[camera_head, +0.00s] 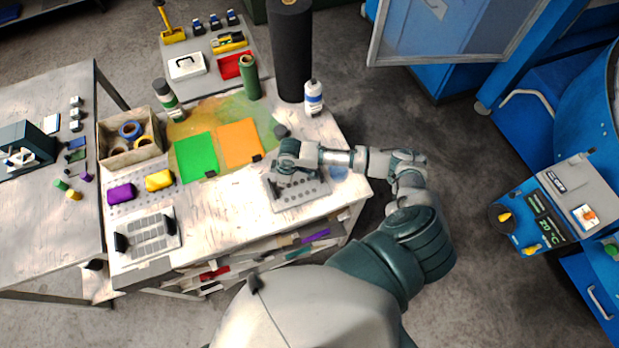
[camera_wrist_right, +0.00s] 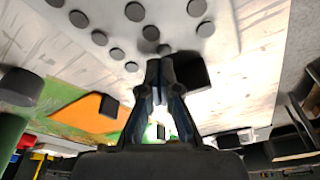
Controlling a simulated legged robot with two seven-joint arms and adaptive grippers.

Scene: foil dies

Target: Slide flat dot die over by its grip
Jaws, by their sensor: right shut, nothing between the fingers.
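The flat dot die (camera_head: 302,192) is a light grey plate with several round grey dots, lying on the workbench near its right front corner. Its dotted face fills the upper part of the right wrist view (camera_wrist_right: 118,25). A black block-shaped grip (camera_wrist_right: 192,72) shows just right of the fingertips there. My right gripper (camera_wrist_right: 160,66) is shut and empty, its tips over the dotted plate and beside the black block; I cannot tell whether they touch. In the head view my right gripper (camera_head: 285,163) and forearm cover part of the die. My left gripper is not in view.
Green (camera_head: 197,157) and orange (camera_head: 240,142) sheets lie left of the die. A dark cylinder (camera_head: 291,55), a white bottle (camera_head: 314,97) and a green cylinder (camera_head: 249,78) stand behind. A slotted die (camera_head: 148,238) lies front left; bare bench lies between.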

